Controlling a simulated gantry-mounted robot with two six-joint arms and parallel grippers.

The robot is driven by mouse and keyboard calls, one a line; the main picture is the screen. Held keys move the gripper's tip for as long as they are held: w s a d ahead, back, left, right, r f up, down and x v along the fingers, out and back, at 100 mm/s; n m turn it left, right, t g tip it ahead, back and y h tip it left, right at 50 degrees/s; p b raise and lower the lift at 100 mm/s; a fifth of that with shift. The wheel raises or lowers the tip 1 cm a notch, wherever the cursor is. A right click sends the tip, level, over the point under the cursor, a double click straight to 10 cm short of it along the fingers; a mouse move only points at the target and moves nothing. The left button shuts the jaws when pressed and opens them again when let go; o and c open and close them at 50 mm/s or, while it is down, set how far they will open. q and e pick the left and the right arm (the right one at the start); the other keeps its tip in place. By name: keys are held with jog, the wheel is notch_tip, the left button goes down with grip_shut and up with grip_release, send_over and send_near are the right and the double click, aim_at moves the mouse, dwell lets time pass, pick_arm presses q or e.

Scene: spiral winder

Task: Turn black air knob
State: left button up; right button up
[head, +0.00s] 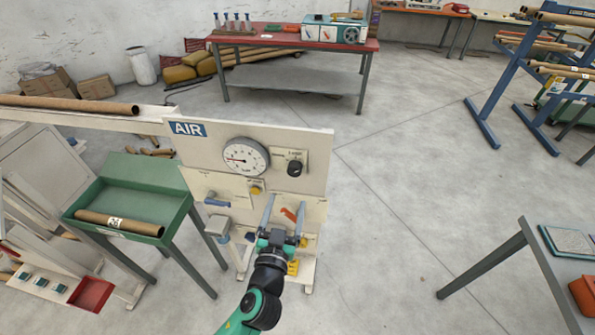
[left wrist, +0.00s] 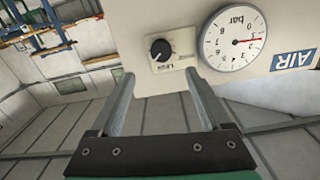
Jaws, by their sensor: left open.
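The black air knob (head: 295,168) sits on a small plate at the right of the white AIR panel (head: 320,148), beside the round pressure gauge (head: 245,157). My left gripper (head: 284,208) is open and empty, below the knob in the head view, with its fingers pointing up toward it. In the left wrist view the knob (left wrist: 160,49) shows beyond and between the two open fingers (left wrist: 158,85), apart from them. The gauge (left wrist: 234,39) shows at the upper right there. My right gripper is not in view.
Lower on the panel are a blue-handled valve (head: 217,203), an orange lever (head: 289,215) and a yellow knob (head: 256,189). A green tray (head: 182,212) with a cardboard tube (head: 118,223) stands at the left. The floor right of the panel is clear up to a table at the right edge.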

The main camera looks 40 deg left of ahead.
aim_at(294, 172)
pick_arm(q)
jog(key=x, duration=1.1)
jog(key=shift+a+b, duration=0.15)
jog(key=shift+b, duration=0.15)
jog(key=shift+c, duration=0.2)
grip_shut()
jog(key=shift+m, duration=0.3)
